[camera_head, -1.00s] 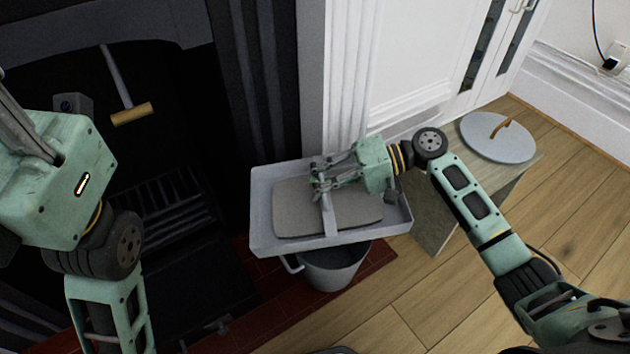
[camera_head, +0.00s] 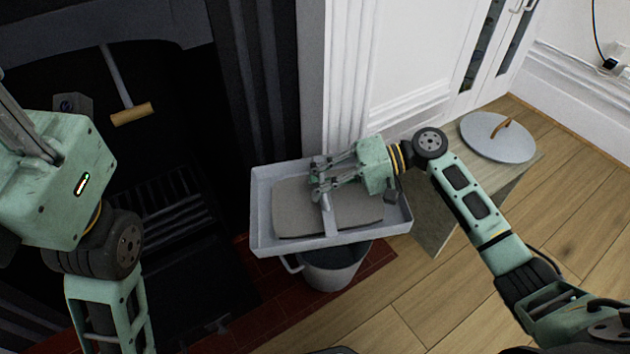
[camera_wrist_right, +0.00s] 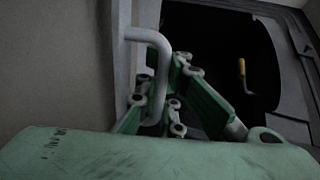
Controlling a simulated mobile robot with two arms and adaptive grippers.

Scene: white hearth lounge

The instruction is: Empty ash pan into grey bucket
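The grey ash pan (camera_head: 262,236) is a shallow tray holding a flat grey bed of ash (camera_head: 298,215). It is held above the grey bucket (camera_head: 334,272) and hides much of the bucket's mouth. My right gripper (camera_head: 322,178) is shut on the pan's bar handle. In the right wrist view the handle (camera_wrist_right: 150,38) bends down between the fingers. The pan looks roughly level, with the ash in it. My left gripper is at the left edge, with its fingers partly cut off, so its opening cannot be judged.
The dark fireplace with a grate (camera_head: 175,205) is at the left, and a tool with a wooden handle (camera_head: 132,114) is in it. A round grey lid (camera_head: 498,137) lies on a low wooden stand (camera_head: 440,225) at the right. White panelling is behind; the wooden floor at lower right is clear.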

